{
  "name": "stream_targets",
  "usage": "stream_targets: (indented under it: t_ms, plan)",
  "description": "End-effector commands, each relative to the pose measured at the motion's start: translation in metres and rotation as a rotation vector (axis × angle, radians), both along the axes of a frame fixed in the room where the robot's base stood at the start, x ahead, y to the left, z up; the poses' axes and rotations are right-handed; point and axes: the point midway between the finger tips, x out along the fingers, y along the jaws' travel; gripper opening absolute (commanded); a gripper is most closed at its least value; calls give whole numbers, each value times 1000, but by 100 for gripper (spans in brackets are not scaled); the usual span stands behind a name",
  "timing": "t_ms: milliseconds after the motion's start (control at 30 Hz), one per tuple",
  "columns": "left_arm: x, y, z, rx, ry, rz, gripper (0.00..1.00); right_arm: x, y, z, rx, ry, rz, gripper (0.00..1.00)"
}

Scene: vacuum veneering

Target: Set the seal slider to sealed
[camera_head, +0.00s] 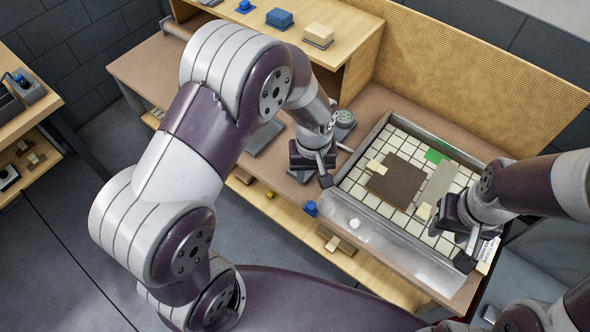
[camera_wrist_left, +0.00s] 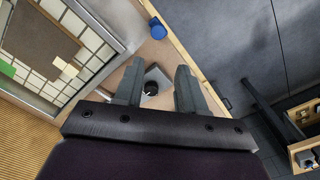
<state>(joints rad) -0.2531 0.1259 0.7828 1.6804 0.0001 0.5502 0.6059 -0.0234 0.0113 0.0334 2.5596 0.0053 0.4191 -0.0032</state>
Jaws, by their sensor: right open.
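The seal slider is not clearly identifiable. A small white knob (camera_head: 355,223) shows on the clear strip along the near edge of the gridded tray (camera_head: 349,180). My left gripper (camera_head: 318,178) is low over the table, just left of the tray.
In the tray lie a brown sheet (camera_head: 396,179), a grey strip (camera_head: 439,183), a green piece (camera_head: 436,156) and cream blocks (camera_head: 376,167). A blue knob (camera_head: 310,208) sits at the table's front edge. A wooden shelf (camera_head: 352,25) stands behind.

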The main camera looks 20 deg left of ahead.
Motion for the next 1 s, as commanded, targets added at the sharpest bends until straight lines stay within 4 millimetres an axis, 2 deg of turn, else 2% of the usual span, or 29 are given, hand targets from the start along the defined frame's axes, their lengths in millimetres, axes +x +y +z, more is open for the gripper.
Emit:
stream_targets:
  t_ms: [133, 233, 367, 500, 633, 800, 1000]
  plan:
    - [1, 0, 0, 2, 3, 73, 40, 0, 0, 0, 0, 0, 0, 43]
    - [0, 0, -7, 2, 6, 88, 40, 0, 0, 3, 0, 0, 0, 43]
    - [-1, 0, -33, 3, 9, 87, 40, 0, 0, 11, 0, 0, 0, 43]
    - [-2, 0, -72, 3, 10, 86, 40, 0, 0, 20, 0, 0, 0, 43]
    - [-2, -1, -100, 2, 8, 85, 40, 0, 0, 25, 0, 0, 0, 43]
    - [-1, -1, -120, 1, 4, 84, 40, 0, 0, 27, 0, 0, 0, 43]
    - [-1, -1, -126, 1, 3, 84, 40, 0, 0, 27, 0, 0, 0, 43]
